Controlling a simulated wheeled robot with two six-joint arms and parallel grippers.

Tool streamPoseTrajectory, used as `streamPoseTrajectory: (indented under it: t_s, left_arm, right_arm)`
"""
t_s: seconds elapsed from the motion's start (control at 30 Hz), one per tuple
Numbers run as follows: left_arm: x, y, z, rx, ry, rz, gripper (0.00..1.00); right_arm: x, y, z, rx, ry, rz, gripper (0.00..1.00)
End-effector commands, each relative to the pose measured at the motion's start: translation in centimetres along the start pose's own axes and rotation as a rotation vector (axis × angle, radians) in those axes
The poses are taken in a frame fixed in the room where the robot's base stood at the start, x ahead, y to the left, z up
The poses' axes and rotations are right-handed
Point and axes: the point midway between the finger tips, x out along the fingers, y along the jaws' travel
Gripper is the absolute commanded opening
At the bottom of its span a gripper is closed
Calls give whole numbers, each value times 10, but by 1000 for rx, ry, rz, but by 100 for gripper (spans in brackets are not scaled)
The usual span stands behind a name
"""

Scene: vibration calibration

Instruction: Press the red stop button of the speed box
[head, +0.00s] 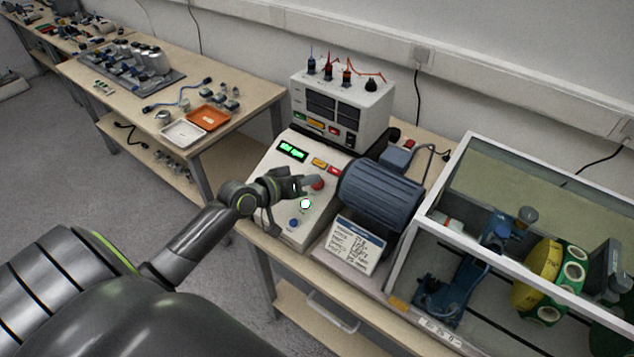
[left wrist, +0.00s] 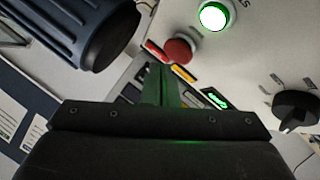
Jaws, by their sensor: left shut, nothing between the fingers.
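The speed box (head: 274,178) is a pale sloped console on the bench with a green lit display (head: 292,150). Its round red stop button (head: 317,184) shows just beyond my left gripper (head: 308,183). In the left wrist view the red stop button (left wrist: 179,51) is seen from close by, a little above and to the right of the shut, empty fingertips (left wrist: 160,70). I cannot tell whether the fingertips touch it. A white button with a green ring (head: 305,203) glows nearer the front; it also shows in the left wrist view (left wrist: 214,16). My right gripper is out of view.
A blue-grey motor (head: 380,195) stands close right of the speed box, with a printed card (head: 351,245) before it. A meter unit (head: 340,110) with cables stands behind. A framed clear enclosure (head: 450,160) fills the right. A side table (head: 250,88) holds trays and parts.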

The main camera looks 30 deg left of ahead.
Motion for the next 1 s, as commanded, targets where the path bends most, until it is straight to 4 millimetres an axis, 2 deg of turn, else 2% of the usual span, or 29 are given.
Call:
streamPoseTrajectory:
  t_s: [1.0]
  left_arm:
    - [6, -5, 5, 0, 0, 0, 0]
  right_arm:
    - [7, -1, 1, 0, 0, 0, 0]
